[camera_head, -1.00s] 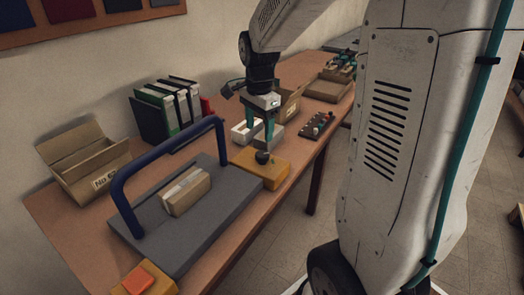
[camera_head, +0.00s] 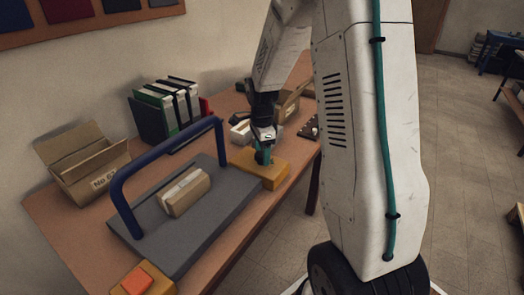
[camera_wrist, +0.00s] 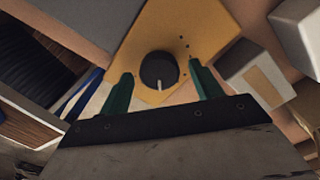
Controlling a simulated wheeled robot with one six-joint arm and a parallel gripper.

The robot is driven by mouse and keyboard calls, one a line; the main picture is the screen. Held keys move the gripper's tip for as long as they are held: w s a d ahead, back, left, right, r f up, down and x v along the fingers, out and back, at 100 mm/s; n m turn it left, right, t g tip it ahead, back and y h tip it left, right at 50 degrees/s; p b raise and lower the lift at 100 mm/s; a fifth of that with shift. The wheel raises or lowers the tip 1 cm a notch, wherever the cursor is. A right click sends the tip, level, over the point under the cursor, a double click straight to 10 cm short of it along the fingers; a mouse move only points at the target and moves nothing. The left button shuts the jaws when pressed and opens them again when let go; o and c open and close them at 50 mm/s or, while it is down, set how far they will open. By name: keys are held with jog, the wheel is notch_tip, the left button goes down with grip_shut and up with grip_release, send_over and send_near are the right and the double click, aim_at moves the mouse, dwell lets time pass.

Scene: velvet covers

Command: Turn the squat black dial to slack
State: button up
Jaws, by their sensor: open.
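The squat black dial (camera_wrist: 158,70) sits on a yellow box (camera_wrist: 205,30). A pale pointer mark on the dial points to the bottom of the wrist picture, toward my palm. A few small dark dots lie on the box up and right of the dial; no readable label shows. My gripper (camera_wrist: 161,69) is open, with one green finger on each side of the dial and a gap visible on both sides. In the head view my gripper (camera_head: 264,153) is low over the yellow box (camera_head: 272,180) and hides most of the dial.
A grey board (camera_head: 215,217) with a blue arched handle (camera_head: 122,185) and a parcel (camera_head: 187,190) lies left of the yellow box. A white box (camera_head: 241,132) and an open carton (camera_head: 292,103) stand behind. A block with an orange button (camera_head: 137,281) is at the near edge.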

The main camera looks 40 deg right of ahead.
jog(key=c, duration=1)
